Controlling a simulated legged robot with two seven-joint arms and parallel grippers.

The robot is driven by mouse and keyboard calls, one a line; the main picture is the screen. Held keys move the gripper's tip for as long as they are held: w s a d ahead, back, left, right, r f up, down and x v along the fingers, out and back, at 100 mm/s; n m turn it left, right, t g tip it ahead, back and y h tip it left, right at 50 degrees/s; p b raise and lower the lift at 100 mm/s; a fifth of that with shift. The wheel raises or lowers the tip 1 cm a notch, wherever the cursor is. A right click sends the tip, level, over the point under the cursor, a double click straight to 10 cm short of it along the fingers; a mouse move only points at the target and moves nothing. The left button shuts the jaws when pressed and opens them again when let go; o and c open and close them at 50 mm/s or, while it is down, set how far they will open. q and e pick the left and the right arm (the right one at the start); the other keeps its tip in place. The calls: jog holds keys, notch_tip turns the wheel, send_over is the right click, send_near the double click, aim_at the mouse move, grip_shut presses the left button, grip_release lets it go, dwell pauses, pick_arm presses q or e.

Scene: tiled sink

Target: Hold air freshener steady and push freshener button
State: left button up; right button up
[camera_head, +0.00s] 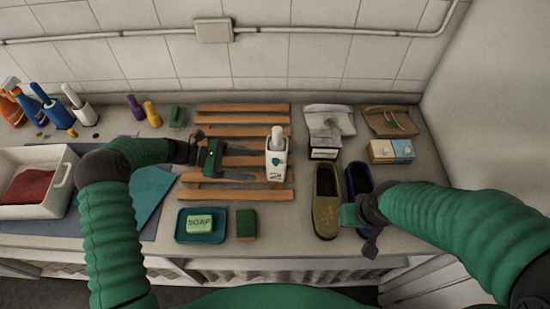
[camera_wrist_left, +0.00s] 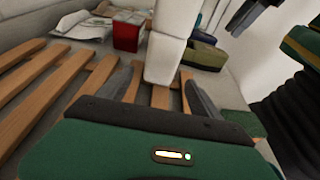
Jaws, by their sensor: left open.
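The air freshener (camera_head: 276,168) is a white bottle with a pale top, upright on the right part of a wooden slatted rack. In the left wrist view the white bottle (camera_wrist_left: 165,45) stands ahead, lined up with the gap between my left fingers; its top is cut off. My left gripper (camera_head: 257,164) is open and empty, just left of the bottle, its fingers pointing at it. I cannot tell whether the fingertips touch it. My right gripper (camera_head: 368,238) is over the shoes, right of the bottle and apart from it; its finger opening is unclear.
The wooden rack (camera_head: 240,109) lies under my left gripper. A soap dish (camera_head: 181,236) and sponge (camera_head: 246,225) lie in front. A green shoe (camera_head: 327,215) and blue shoe (camera_head: 358,178), small boxes (camera_head: 391,151) and cloths are at right. Spray bottles (camera_head: 52,110) and a white basin (camera_head: 65,165) are at left.

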aim_at(273, 169)
pick_arm(q)
jog(key=x, duration=0.6)
jog(key=shift+d+f+b, duration=0.1)
jog(key=shift+d+b, duration=0.2)
jog(key=shift+d, duration=0.1)
jog(key=shift+d+f, duration=0.25)
jog(key=shift+d, duration=0.65)
jog(key=shift+c, duration=0.9)
jog(key=shift+d, duration=0.1)
jog(key=c, duration=0.5)
jog(key=shift+c, duration=1.2)
pick_arm(e)
jog(key=shift+d+f, duration=0.5)
jog(key=shift+d, duration=0.05)
pick_arm(q)
jog(key=shift+a, duration=0.45)
pick_arm(e)
jog(key=shift+a, duration=0.35)
jog(key=c, duration=0.4)
pick_arm(q)
jog(key=shift+a, duration=0.1)
pick_arm(e)
jog(key=shift+a, duration=0.1)
grip_shut()
pick_arm(q)
jog(key=shift+s, duration=0.1)
